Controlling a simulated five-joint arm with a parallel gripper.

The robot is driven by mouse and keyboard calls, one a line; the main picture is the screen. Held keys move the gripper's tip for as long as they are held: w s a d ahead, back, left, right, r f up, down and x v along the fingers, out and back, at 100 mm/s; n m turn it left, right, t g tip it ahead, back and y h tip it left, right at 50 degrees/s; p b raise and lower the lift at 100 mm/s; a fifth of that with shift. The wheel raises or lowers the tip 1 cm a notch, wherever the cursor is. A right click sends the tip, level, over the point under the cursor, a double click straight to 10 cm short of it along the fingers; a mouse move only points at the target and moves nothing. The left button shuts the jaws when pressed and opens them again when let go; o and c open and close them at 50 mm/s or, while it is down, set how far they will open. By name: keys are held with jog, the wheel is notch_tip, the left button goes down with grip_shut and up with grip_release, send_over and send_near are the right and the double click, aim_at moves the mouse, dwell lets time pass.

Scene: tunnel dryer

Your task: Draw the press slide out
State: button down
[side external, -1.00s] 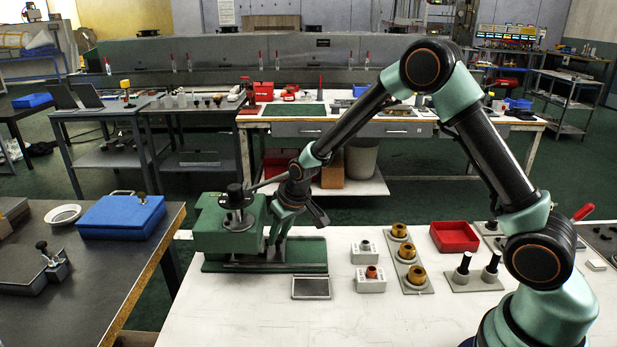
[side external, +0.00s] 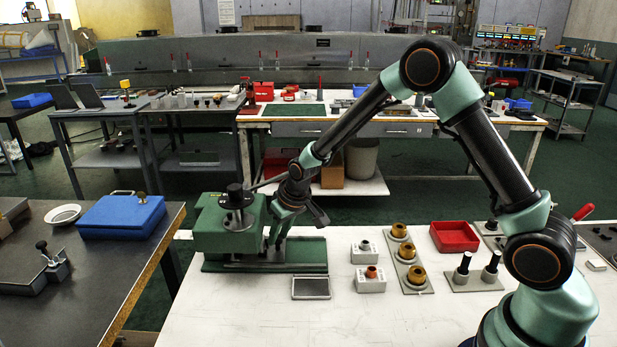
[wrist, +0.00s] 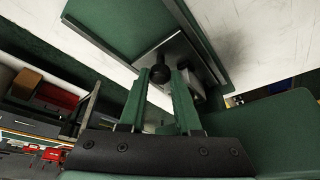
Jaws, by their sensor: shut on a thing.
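The green press (side external: 222,228) stands at the left end of the white bench on a green base plate (side external: 306,252). My gripper (side external: 270,246) reaches down at its right side, low over the base plate. In the wrist view my gripper (wrist: 158,85) is shut on a dark round knob (wrist: 159,72). The knob sits at a grey metal part (wrist: 183,50), which seems to be the press slide. The slide is mostly hidden in the side view. How far it stands out of the press I cannot tell.
A small grey-topped plate (side external: 311,287) lies just in front of the base plate. Right of it stand white blocks (side external: 370,285), a holder with brass-coloured rings (side external: 413,280) and a red tray (side external: 454,237). The bench front is clear.

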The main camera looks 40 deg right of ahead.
jog(key=shift+a, duration=0.15)
jog(key=shift+h, duration=0.4)
jog(key=s+d, duration=0.8)
jog(key=shift+s+d, duration=0.1)
jog(key=shift+d, duration=0.15)
jog(key=c, duration=0.6)
grip_release()
jog(key=shift+a, duration=0.1)
jog(key=shift+s+r, duration=0.1)
jog(key=shift+r, duration=0.3)
jog(key=v, duration=1.1)
jog(key=shift+s+r, duration=0.1)
